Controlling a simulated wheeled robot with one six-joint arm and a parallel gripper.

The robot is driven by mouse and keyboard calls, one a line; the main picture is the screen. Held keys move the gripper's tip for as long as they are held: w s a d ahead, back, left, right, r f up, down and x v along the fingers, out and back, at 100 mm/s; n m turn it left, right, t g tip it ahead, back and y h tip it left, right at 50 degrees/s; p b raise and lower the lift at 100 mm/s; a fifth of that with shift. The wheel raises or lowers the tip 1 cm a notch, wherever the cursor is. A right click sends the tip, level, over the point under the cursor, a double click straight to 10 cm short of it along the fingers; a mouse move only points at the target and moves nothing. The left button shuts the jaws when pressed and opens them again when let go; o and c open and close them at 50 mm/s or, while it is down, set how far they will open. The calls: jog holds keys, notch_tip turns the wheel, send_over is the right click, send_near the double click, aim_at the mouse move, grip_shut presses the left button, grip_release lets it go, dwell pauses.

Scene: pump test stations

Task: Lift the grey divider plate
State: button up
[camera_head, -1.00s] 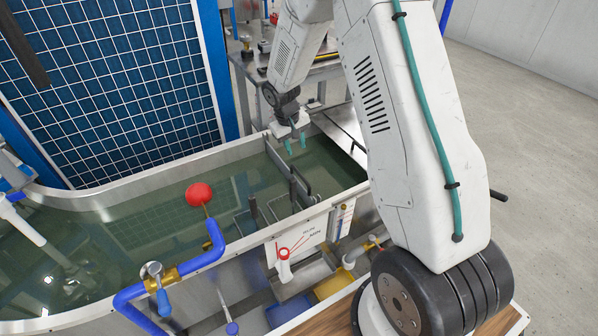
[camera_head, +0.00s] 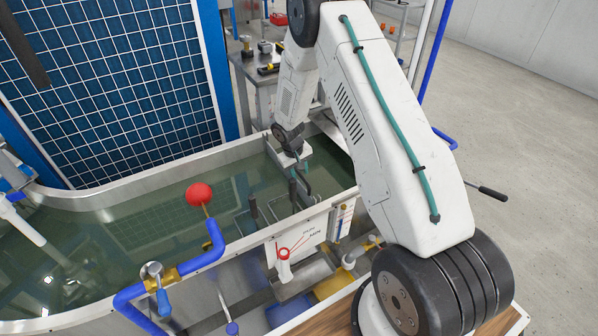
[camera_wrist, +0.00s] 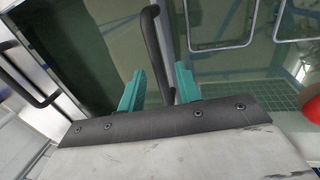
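The grey divider plate (camera_head: 307,187) stands across the right end of the water tank, mostly hidden behind my gripper in the head view. My gripper (camera_head: 297,170) is down over it, at about the tank rim's height. In the wrist view, the two teal fingers of my gripper (camera_wrist: 159,84) are apart, with a dark bar-like handle (camera_wrist: 153,40) between them. A gap shows on the handle's left; the right finger is close to it, and contact is unclear. The plate's lower part is hidden.
The steel tank (camera_head: 180,155) holds greenish water. A red ball (camera_head: 199,195) on a rod and blue pipe (camera_head: 205,258) rise at the tank's near side. A workbench (camera_head: 262,85) stands behind.

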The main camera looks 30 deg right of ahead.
grip_shut()
notch_tip(320, 180, up, 16)
jog(key=shift+f, duration=0.25)
jog(key=shift+w, duration=0.1)
dwell(0.3)
grip_release()
notch_tip(320, 180, up, 8)
jog(key=a, duration=0.1)
jog(key=shift+a, duration=0.25)
jog(key=shift+f, duration=0.15)
dwell(0.3)
